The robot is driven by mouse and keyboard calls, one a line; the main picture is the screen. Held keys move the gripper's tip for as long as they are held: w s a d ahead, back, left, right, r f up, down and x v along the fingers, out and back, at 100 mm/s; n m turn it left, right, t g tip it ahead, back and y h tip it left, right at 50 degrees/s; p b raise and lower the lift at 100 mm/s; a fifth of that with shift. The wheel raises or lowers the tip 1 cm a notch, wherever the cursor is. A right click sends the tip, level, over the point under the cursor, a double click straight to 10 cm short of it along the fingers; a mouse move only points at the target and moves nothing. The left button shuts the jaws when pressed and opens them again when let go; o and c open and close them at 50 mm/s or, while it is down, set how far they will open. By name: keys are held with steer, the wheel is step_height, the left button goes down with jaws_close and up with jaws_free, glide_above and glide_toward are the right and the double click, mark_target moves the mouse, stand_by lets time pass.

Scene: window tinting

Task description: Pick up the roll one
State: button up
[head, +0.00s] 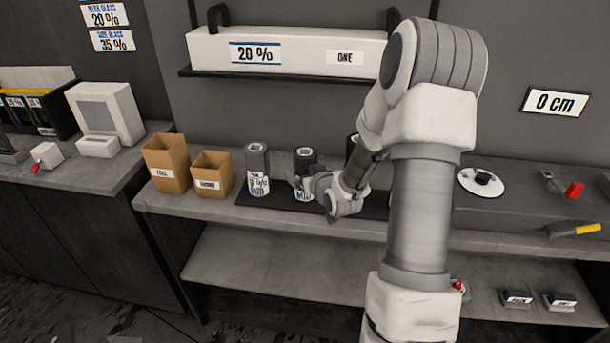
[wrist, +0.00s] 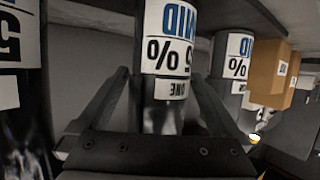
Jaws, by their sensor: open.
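Roll one, a dark upright roll with a white label, is the middle roll (head: 305,156) of three on a black mat in the head view. In the wrist view, which is upside down, this roll (wrist: 167,88) stands between my fingers, its label reading "MID", "5 %" and "ONE". My gripper (head: 300,188) is at the front of this roll, low on its body. In the wrist view my gripper (wrist: 163,88) is open, with one finger on each side of the roll. Whether either finger touches it I cannot tell.
Another roll (head: 257,168) stands to the left, and a third (head: 352,144) is mostly hidden behind my arm. Two cardboard boxes (head: 167,163) stand farther left. A long white box (head: 300,50) marked "20 %" and "ONE" sits on the wall shelf above.

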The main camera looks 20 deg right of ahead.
jaws_close()
stand_by(0.6)
